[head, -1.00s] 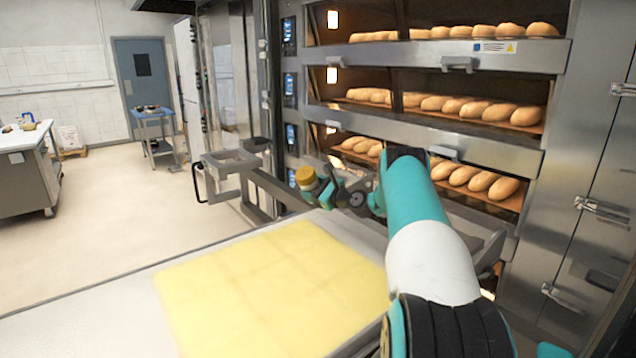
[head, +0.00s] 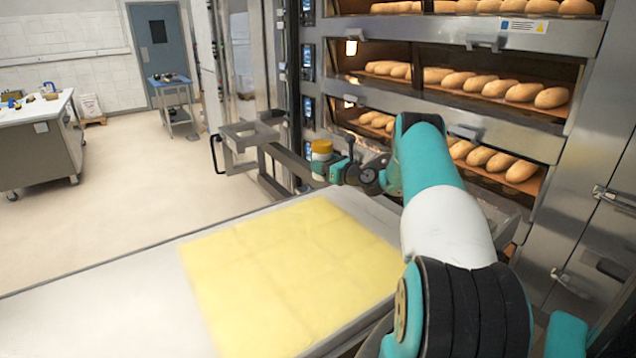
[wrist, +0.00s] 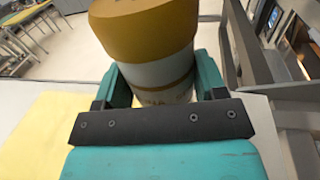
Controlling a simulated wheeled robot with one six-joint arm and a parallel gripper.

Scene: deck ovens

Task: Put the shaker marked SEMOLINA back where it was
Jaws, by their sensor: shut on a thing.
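A shaker (head: 321,158) with a yellow-brown lid and a pale body is held by my gripper (head: 328,170). In the wrist view the shaker (wrist: 152,60) stands between the two teal fingers of my gripper (wrist: 165,85), which are shut on its body. It is nearly upright there, slightly tilted. In the head view the shaker is above the far edge of the pale work surface, near the metal frame beside the ovens.
A yellow sheet (head: 290,275) lies on the pale work surface (head: 130,310) in front. Deck ovens (head: 480,128) with loaves stand behind my arm. A metal frame (head: 243,138) sticks out left of the ovens. A blue side table (head: 172,88) and a white-topped counter (head: 40,110) stand far left, with open floor between.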

